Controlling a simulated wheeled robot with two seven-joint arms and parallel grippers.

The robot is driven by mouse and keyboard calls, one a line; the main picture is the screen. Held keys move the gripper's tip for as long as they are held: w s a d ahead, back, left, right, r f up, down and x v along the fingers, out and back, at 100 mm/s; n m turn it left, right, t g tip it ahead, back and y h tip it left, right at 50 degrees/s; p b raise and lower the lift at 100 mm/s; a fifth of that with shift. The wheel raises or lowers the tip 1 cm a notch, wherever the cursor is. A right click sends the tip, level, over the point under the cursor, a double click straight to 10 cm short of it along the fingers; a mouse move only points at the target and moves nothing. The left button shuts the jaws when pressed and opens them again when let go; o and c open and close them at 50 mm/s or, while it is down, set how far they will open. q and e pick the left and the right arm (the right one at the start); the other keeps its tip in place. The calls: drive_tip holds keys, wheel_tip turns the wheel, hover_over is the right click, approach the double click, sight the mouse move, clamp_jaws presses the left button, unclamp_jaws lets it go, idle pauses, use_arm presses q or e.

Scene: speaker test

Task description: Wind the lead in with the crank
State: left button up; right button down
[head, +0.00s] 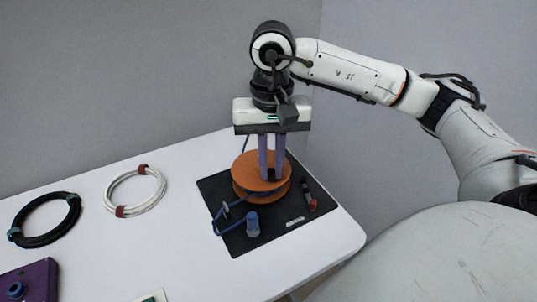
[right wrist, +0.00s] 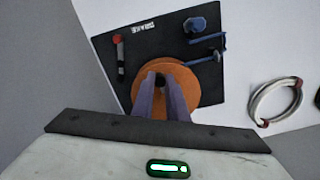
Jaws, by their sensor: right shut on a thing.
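An orange reel (head: 247,183) stands on a black base board (head: 242,240) near the table's right corner. My right gripper (head: 270,177) points down over the reel, its purple fingers shut on a small dark part, seemingly the crank's knob (right wrist: 160,81); the fingers hide most of it. In the right wrist view the orange reel (right wrist: 185,88) lies under the fingertips. A blue lead (head: 231,224) runs on the board from near the reel, past a small post, to a blue plug (head: 253,226). The plug also shows in the right wrist view (right wrist: 195,24). My left gripper is out of view.
A red and black piece (head: 310,203) and a pale label (head: 295,221) are on the board's right side. A white cable coil (head: 134,211), a black cable coil (head: 42,243) and a purple box (head: 38,280) lie to the left. The wall is close behind.

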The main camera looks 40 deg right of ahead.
drive_tip(key=shift+d, duration=0.1)
idle(0.4)
drive_tip(key=c, duration=1.7)
unclamp_jaws()
drive_tip(key=shift+c, duration=0.2)
wheel_tip(320, 180, up, 10)
drive_tip(key=p, duration=0.2)
drive_tip(key=shift+r+p, duration=0.2)
drive_tip(key=shift+p, duration=0.1)
